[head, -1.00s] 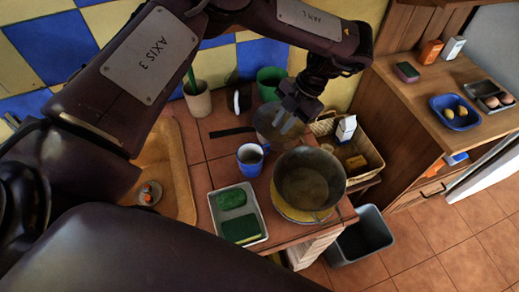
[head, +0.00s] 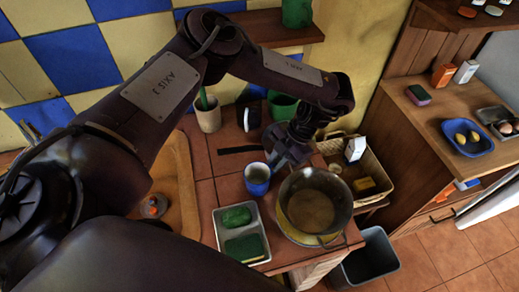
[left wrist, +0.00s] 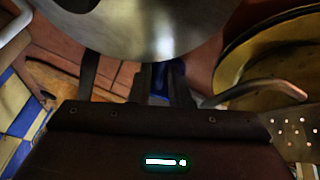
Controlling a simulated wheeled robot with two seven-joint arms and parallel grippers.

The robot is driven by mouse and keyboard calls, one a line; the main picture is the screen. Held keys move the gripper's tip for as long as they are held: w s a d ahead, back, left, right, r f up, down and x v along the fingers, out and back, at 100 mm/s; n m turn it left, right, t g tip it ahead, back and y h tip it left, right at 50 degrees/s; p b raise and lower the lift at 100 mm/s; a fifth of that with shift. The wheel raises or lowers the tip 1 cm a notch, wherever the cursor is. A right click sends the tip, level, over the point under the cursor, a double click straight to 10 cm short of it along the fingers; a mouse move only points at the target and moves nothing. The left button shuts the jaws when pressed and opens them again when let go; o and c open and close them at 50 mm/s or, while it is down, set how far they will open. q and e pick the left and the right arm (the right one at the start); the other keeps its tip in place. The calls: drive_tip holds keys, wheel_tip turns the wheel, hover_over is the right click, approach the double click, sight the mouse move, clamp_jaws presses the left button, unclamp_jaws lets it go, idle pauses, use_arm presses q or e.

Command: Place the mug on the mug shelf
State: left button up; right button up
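The blue mug (head: 257,180) stands upright on the tiled counter, between the sponge tray and the big pot. A wooden shelf (head: 262,32) on the back wall holds a green mug (head: 296,12); it looks like the mug shelf. My left gripper (head: 277,164) is low over the counter, just right of the blue mug and pointing toward it. In the left wrist view its fingers (left wrist: 140,82) look apart, with a small patch of the blue mug (left wrist: 159,84) behind them. Contact with the mug cannot be told. My right gripper is not in view.
The big pot (head: 311,205) stands close right of my gripper. The tray (head: 220,222) with green sponges is in front. A basket (head: 380,187) stands at right.

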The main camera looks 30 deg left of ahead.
use_arm(q)
drive_tip(key=shift+c, duration=0.2)
clamp_jaws()
drive_tip(key=shift+r, duration=0.1)
